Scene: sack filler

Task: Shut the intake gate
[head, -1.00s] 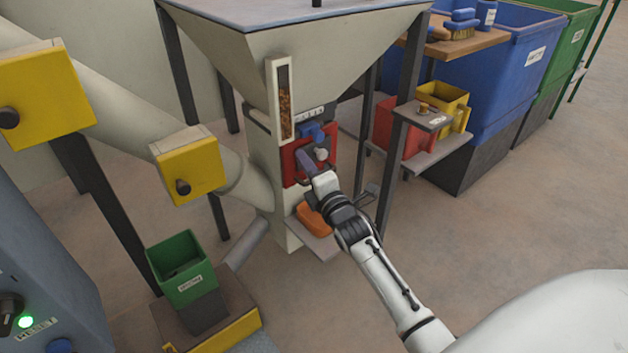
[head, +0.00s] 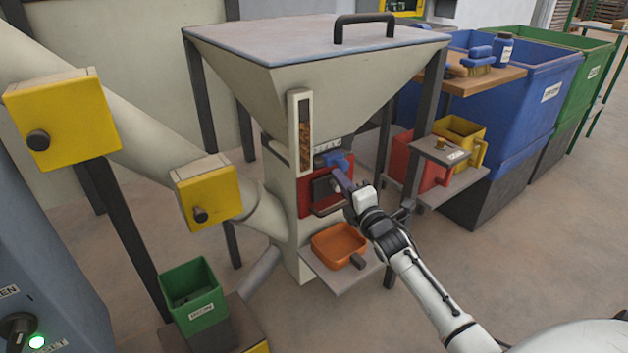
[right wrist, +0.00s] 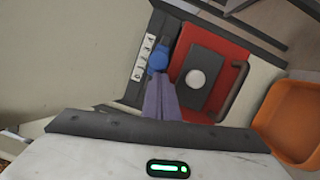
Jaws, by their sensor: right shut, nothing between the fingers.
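A red panel (head: 306,200) sits on the front of the hopper's pale column. My right gripper (head: 338,178) is shut and empty in front of the panel's upper right. In the right wrist view its purple fingers (right wrist: 160,95) end at the blue piece; I cannot tell if they touch. Which part is the intake gate is not readable. My left gripper is out of view.
An orange tray (head: 338,240) rests on a small shelf below the panel. Two yellow boxes with black knobs (head: 205,192) sit on the sloping pipe. Red and yellow containers (head: 462,140) stand on a side shelf at right. A green bin (head: 193,290) stands lower left.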

